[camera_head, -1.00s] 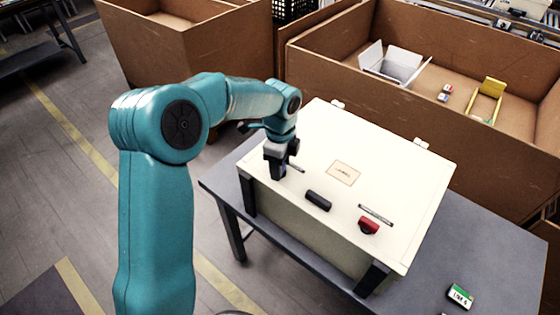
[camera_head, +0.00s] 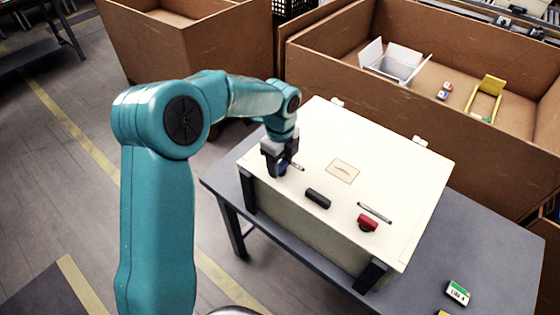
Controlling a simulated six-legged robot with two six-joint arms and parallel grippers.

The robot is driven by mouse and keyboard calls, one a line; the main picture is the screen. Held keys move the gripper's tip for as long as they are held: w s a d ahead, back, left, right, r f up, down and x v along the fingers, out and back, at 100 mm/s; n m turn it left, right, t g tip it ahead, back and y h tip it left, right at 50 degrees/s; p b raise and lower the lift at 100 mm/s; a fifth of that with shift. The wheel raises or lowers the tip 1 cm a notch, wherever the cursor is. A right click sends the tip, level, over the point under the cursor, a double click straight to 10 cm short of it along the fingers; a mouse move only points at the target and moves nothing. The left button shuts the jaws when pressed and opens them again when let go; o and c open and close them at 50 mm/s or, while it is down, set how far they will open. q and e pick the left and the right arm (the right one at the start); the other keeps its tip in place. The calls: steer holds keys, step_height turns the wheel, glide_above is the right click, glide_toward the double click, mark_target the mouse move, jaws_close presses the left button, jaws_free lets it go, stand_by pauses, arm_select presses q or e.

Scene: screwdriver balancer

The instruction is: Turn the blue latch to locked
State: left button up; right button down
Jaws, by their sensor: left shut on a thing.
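A cream box (camera_head: 400,165) stands on the grey table (camera_head: 490,240). On its lid, the blue latch (camera_head: 284,168) shows only in part at the left corner, beneath my left gripper (camera_head: 279,172). The gripper points down and is shut on the latch, its fingers hiding most of it. A small silver-grey bar (camera_head: 297,166) lies just right of the fingers. A red latch (camera_head: 367,223) sits on the lid toward the right, with a similar silver-grey bar (camera_head: 375,212) behind it. My right gripper is not in view.
A dark handle (camera_head: 318,198) lies between the two latches, and a paper label (camera_head: 342,171) is on the lid. A large brown crate (camera_head: 450,150) stands behind the table, holding a white open box (camera_head: 392,62) and a yellow frame (camera_head: 485,98). A green-and-white tag (camera_head: 458,292) lies on the table.

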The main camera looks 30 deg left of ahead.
arm_select(q)
steer(key=o, duration=1.1)
steer(key=shift+c, duration=0.2)
steer(key=shift+r, duration=0.1)
step_height(320, 180, up, 16)
steer(key=shift+d, duration=0.1)
